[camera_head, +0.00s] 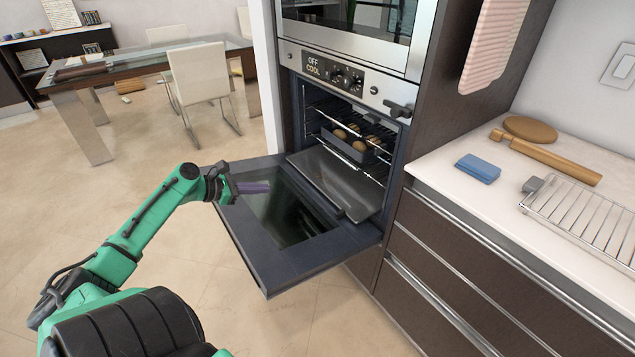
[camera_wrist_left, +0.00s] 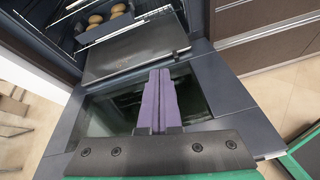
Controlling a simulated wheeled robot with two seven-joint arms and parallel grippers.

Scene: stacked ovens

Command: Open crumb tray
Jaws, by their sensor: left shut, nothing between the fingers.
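The crumb tray (camera_head: 338,182) is a flat grey metal sheet at the bottom of the lower oven. It sticks out over the inner edge of the lowered oven door (camera_head: 270,255), with a small dark tab at its front edge. In the left wrist view the crumb tray (camera_wrist_left: 135,48) lies ahead of the fingers. My left gripper (camera_head: 254,187) is shut and empty above the door's glass. Its purple fingers (camera_wrist_left: 159,95) lie together and point toward the tray, apart from it in the head view. My right gripper is not in view.
Inside the oven (camera_head: 303,110), a dark pan (camera_head: 342,147) with several buns sits on a wire rack above the tray. The counter (camera_head: 450,175) at the right holds a blue sponge (camera_head: 478,168), a rolling pin (camera_head: 550,158) and a wire rack (camera_head: 580,210).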

